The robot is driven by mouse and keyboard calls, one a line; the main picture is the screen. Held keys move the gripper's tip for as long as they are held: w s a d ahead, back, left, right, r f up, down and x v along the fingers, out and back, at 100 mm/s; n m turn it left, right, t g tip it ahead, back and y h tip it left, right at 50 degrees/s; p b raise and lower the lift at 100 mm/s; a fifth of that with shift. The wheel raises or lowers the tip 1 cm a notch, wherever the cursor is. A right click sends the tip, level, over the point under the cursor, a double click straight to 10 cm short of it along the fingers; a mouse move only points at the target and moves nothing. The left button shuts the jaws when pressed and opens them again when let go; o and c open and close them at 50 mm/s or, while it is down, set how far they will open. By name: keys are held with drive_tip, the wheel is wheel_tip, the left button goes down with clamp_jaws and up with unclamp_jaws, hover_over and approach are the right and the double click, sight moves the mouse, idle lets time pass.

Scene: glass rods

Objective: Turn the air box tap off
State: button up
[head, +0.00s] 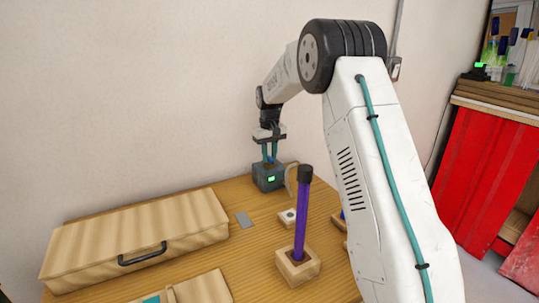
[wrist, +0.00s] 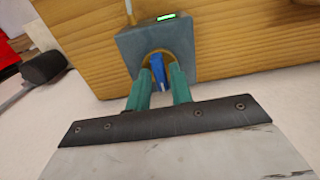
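The air box (head: 268,177) is a small dark grey box with a lit green display, at the back of the wooden table in the head view. In the wrist view the box (wrist: 188,42) shows a blue tap handle (wrist: 158,70) in front of a brass-coloured ring. My gripper (head: 269,158) is at the box, pointing down. Its two teal fingers (wrist: 160,76) stand apart on either side of the blue handle in the wrist view. A narrow gap seems to show beside the handle, so the fingers look open around it. Contact at the tips is hard to see.
A purple rod with a black cap (head: 303,212) stands upright in a wooden block (head: 298,267), right of the box and nearer. A wooden case (head: 140,238) fills the left.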

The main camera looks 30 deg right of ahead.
clamp_jaws()
drive_tip(key=shift+m, duration=0.3)
drive_tip(key=m, duration=0.3)
drive_tip(key=shift+m, duration=0.3)
drive_tip(key=m, duration=0.4)
drive_tip(key=shift+m, duration=0.3)
drive_tip(key=m, duration=0.4)
drive_tip(key=shift+m, duration=0.3)
drive_tip(key=shift+r+m, duration=0.1)
drive_tip(key=shift+m, duration=2.1)
